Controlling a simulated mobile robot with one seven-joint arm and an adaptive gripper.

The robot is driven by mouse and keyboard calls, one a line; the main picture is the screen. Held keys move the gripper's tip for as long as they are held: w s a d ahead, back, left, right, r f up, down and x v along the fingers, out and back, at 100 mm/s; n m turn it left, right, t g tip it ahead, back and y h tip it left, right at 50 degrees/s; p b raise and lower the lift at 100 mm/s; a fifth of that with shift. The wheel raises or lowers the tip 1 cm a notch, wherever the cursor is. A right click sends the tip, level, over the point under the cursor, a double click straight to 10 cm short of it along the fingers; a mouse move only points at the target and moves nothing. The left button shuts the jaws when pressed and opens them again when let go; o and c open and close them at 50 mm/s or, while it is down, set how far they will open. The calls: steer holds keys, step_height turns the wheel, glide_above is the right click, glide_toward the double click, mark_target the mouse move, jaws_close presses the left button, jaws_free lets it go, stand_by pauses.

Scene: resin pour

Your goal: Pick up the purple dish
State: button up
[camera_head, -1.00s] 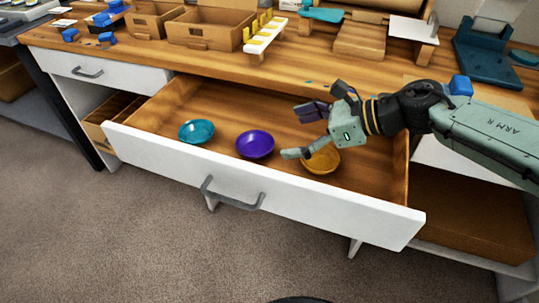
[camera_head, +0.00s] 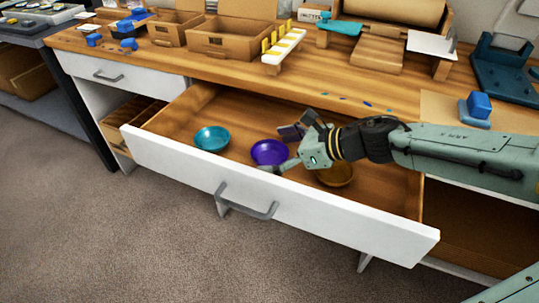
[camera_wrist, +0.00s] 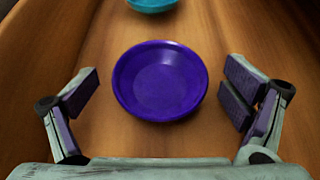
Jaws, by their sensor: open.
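The purple dish (camera_head: 269,153) lies in the open drawer, between a teal dish and an amber dish. In the wrist view the purple dish (camera_wrist: 160,80) is round, empty and centred just ahead of my gripper (camera_wrist: 160,98). My gripper is open, with one finger on each side of the dish's near part and a gap on both sides. In the head view my gripper (camera_head: 278,150) is at the right side of the purple dish and overlaps its edge in the picture.
The teal dish (camera_head: 212,139) is left of the purple one, and the amber dish (camera_head: 336,173) is to the right, partly hidden by my gripper. The white drawer front (camera_head: 290,205) stands along the near side. The wooden worktop (camera_head: 230,72) extends behind the drawer.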

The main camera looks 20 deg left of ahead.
steer(key=shift+a, duration=0.15)
steer(key=c, duration=1.3)
step_height(320, 180, up, 28)
steer(key=p, duration=0.1)
